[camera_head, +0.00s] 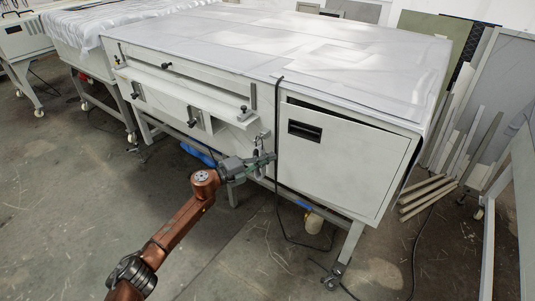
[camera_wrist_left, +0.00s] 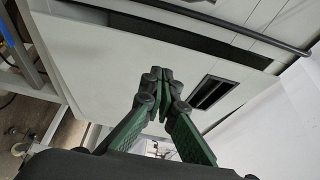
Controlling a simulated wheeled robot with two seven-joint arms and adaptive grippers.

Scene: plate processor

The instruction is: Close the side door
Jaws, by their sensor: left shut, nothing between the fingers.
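The side door (camera_head: 345,165) is a white panel on the right part of the machine's front, with a black recessed handle (camera_head: 304,131). It stands slightly ajar, with a dark gap along its top and right edges. My left gripper (camera_head: 270,158) is just left of the door, near its left edge and the hanging cable. In the left wrist view the gripper (camera_wrist_left: 160,76) is shut and empty, in front of the white door panel (camera_wrist_left: 100,70); the handle (camera_wrist_left: 212,92) is right of the fingertips. I cannot tell whether the fingertips touch the panel. My right gripper is out of view.
A black cable (camera_head: 277,190) hangs over the machine's front down to the floor. The white machine top (camera_head: 290,45) is broad and flat. Long boards (camera_head: 428,193) and panels lean at the right. The floor at the front left is clear.

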